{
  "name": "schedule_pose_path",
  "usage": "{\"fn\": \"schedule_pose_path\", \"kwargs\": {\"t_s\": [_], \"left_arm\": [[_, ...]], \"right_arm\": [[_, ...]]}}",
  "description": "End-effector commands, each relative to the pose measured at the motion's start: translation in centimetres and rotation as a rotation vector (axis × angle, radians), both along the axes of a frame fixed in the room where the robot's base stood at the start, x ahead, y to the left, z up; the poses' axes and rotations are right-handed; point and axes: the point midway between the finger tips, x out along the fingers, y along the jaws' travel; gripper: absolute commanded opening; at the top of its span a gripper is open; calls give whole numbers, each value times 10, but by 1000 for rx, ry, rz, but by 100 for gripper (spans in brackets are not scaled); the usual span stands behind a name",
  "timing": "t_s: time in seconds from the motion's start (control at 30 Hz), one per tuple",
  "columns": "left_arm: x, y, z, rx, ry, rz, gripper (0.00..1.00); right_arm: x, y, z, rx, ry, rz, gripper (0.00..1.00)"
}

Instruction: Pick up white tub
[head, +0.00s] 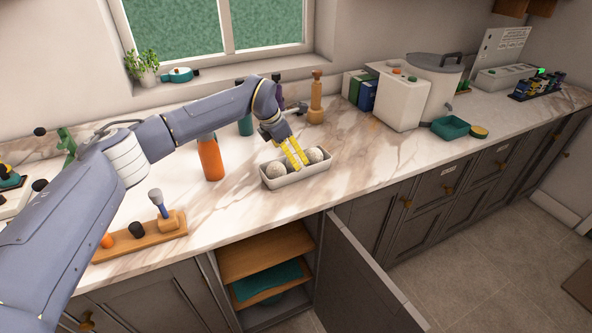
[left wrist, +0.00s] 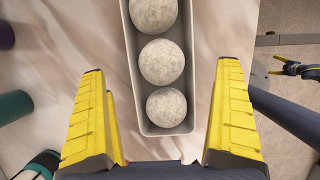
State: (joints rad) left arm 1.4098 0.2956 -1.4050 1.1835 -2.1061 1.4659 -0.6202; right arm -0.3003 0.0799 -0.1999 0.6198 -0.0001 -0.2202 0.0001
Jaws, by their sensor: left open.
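The white tub (head: 297,179) is a long, narrow, open container on the marble counter near its front edge. It holds a row of pale speckled balls, three of them visible in the left wrist view. My left gripper (head: 296,153) is over the tub with its yellow fingers pointing down. In the left wrist view the left gripper (left wrist: 160,120) is open, and the near end of the tub (left wrist: 167,131) lies between and beyond its fingers. I cannot tell whether the fingers touch it. What looks like my right gripper (left wrist: 283,70) shows small at the right of that view.
An orange bottle (head: 210,158) stands left of the tub, and a wooden pepper mill (head: 316,98) behind it. A wooden board with knobs (head: 140,240) is at the front left. A cabinet door (head: 365,280) hangs open below. The counter right of the tub is clear.

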Motion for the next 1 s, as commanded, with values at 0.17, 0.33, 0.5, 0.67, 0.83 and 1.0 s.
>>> {"fn": "schedule_pose_path", "kwargs": {"t_s": [0.17, 0.33, 0.5, 0.67, 0.83, 1.0], "left_arm": [[1, -1, -5, 0, 0, 1, 100], [2, -4, -13, -1, 1, 1, 100], [3, -11, -31, -2, 1, -1, 100], [7, -17, -48, -1, 1, 1, 100], [8, -18, -52, -1, 0, 1, 100], [8, -18, -52, 0, 0, 0, 94]], "right_arm": [[0, 0, 0, 0, 0, 0, 77], [0, 0, 0, 0, 0, 0, 77], [0, 0, 0, 0, -1, 0, 77], [0, 0, 0, 0, -1, 0, 77], [0, 0, 0, 0, -1, 0, 77], [1, 0, 0, 0, -1, 0, 77]]}}
